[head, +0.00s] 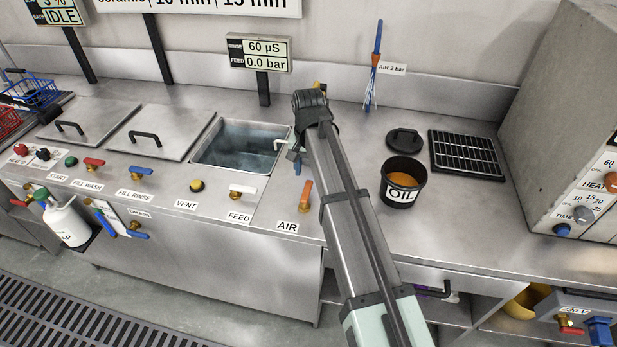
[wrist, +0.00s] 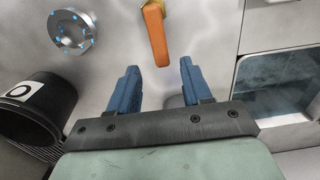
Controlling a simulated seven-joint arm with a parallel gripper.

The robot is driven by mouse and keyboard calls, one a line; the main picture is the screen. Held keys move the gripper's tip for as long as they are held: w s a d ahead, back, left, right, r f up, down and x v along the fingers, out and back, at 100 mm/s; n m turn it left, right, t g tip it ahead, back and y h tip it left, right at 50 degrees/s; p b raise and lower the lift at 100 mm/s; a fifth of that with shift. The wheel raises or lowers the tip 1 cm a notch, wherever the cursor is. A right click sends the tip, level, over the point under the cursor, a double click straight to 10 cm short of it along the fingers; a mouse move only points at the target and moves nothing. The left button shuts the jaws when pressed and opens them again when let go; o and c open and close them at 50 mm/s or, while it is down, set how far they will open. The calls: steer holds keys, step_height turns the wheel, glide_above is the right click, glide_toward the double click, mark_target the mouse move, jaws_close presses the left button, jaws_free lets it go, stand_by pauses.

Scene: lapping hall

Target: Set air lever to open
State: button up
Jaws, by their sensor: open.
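The air lever (head: 305,196) has an orange handle and stands on the steel counter, right of the AIR label (head: 287,226). My gripper (wrist: 158,72) is open and empty, with two blue fingers. In the head view my gripper (head: 295,160) is largely hidden by my arm, between the sink and the lever.
The open sink (head: 240,145) is left of my gripper. A black OIL pot (head: 403,183), its lid (head: 404,140) and a black rack (head: 466,152) stand to the right. The white FEED lever (head: 242,192) is left of the air lever.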

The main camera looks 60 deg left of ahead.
mark_target(309, 185)
step_height(309, 185, up, 9)
stand_by(0.4)
stand_by(0.4)
